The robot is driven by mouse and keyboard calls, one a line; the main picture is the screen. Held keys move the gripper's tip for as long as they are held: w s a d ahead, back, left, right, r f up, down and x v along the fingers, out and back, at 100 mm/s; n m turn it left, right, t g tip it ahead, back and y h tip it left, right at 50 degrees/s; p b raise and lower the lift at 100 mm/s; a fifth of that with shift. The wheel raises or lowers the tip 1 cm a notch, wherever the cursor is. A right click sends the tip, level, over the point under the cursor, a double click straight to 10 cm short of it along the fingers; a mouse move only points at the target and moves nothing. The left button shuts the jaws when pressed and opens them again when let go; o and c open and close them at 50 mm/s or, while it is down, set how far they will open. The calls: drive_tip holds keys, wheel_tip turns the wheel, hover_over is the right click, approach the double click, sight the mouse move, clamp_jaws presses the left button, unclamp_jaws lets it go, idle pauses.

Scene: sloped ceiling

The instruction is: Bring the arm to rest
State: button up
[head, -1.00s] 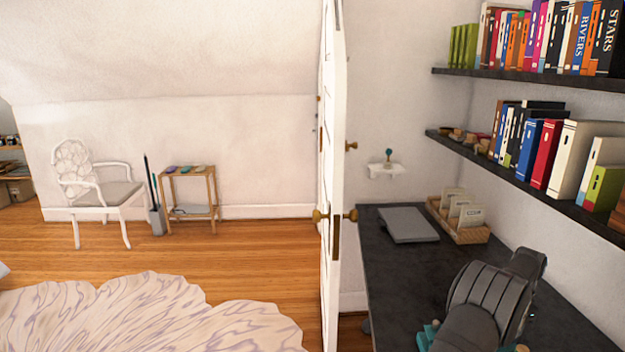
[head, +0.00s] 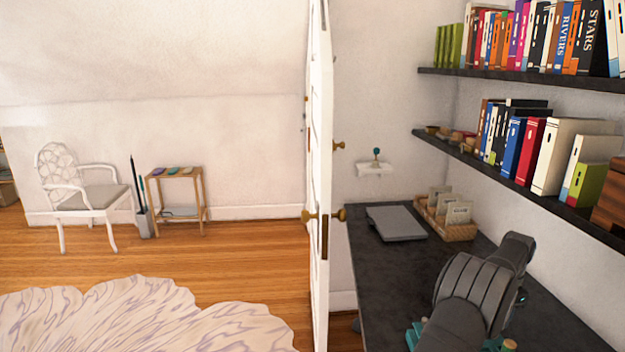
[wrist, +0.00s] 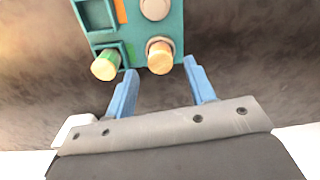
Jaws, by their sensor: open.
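In the wrist view my gripper (wrist: 162,90) is open, with two blue fingers spread apart and nothing between them. Just beyond the fingertips is a teal holder (wrist: 130,38) with round pale-topped pegs, one of them green-sided (wrist: 105,65). The holder stands on the dark desk. In the head view my arm rises over the desk (head: 385,270) at the lower right, and part of the teal holder (head: 414,336) shows beside it. My gripper is hidden in the head view.
A closed grey laptop (head: 396,223) and a wicker box of cards (head: 450,228) are on the desk's far part. Shelves of books (head: 545,150) hang above on the right. A white door (head: 319,180) stands at the desk's left. Wooden floor (head: 180,258) lies beyond.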

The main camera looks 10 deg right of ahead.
wheel_tip(320, 180, down, 4)
drive_tip(key=shift+r, duration=0.15)
wheel_tip(320, 180, up, 5)
drive_tip(key=shift+s+f, duration=0.1)
drive_tip(key=shift+f, duration=0.05)
drive_tip(key=s+d+r, duration=0.2)
drive_tip(key=s+r, duration=0.5)
drive_tip(key=s, duration=0.5)
drive_tip(key=s+a, duration=0.6)
drive_tip(key=w+f, duration=0.3)
drive_tip(key=w+a+f, duration=0.1)
drive_tip(key=w+f, duration=0.1)
drive_tip(key=w, duration=0.2)
drive_tip(key=w+a+f, duration=0.1)
drive_tip(key=w+f, duration=0.2)
drive_tip(key=w, duration=0.1)
drive_tip(key=shift+w+a+f, duration=0.1)
drive_tip(key=shift+a+f, duration=0.15)
drive_tip(key=shift+f, duration=0.5)
